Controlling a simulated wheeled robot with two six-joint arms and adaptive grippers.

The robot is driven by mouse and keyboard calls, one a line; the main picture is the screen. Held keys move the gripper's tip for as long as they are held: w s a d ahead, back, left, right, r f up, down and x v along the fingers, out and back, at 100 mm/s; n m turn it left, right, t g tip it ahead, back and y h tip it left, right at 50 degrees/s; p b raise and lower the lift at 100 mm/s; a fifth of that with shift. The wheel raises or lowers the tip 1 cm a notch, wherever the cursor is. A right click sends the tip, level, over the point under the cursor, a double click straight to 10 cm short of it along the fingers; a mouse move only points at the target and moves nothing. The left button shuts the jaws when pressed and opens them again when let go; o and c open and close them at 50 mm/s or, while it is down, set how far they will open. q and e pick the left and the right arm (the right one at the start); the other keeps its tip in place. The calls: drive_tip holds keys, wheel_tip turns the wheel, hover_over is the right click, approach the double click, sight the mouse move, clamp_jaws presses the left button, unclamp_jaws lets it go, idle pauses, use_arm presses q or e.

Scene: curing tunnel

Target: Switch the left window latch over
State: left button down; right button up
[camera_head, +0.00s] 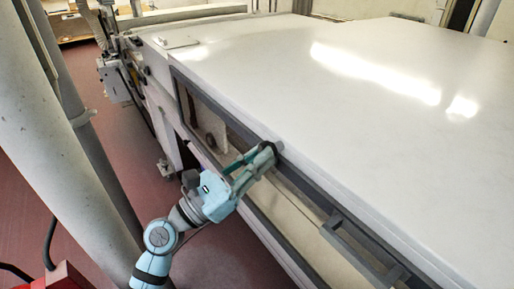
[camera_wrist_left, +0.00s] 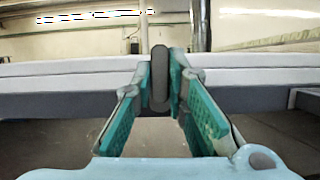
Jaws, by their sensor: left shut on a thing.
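The left window latch is a dark grey upright oblong lever (camera_wrist_left: 159,82) in the left wrist view, in front of the tunnel's pale side. My left gripper (camera_wrist_left: 160,78) is shut on it, with a teal pad on each side. In the head view my left gripper (camera_head: 262,158) reaches the top rail of the grey window frame (camera_head: 296,176), just below the white top. The fingers hide most of the latch there. My right gripper is not in view.
The white tunnel top (camera_head: 350,100) fills the right of the head view. A grey bar handle (camera_head: 352,243) projects from the frame nearer me. A thick pale post (camera_head: 55,140) stands at the left. Reddish floor (camera_head: 125,145) lies open beyond the post.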

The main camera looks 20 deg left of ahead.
use_arm(q)
drive_tip(key=shift+r+n, duration=0.15)
drive_tip(key=shift+n, duration=0.25)
drive_tip(key=c, duration=1.6)
unclamp_jaws()
drive_tip(key=v, duration=0.7)
drive_tip(key=shift+f, duration=0.25)
drive_tip(key=shift+s, duration=0.1)
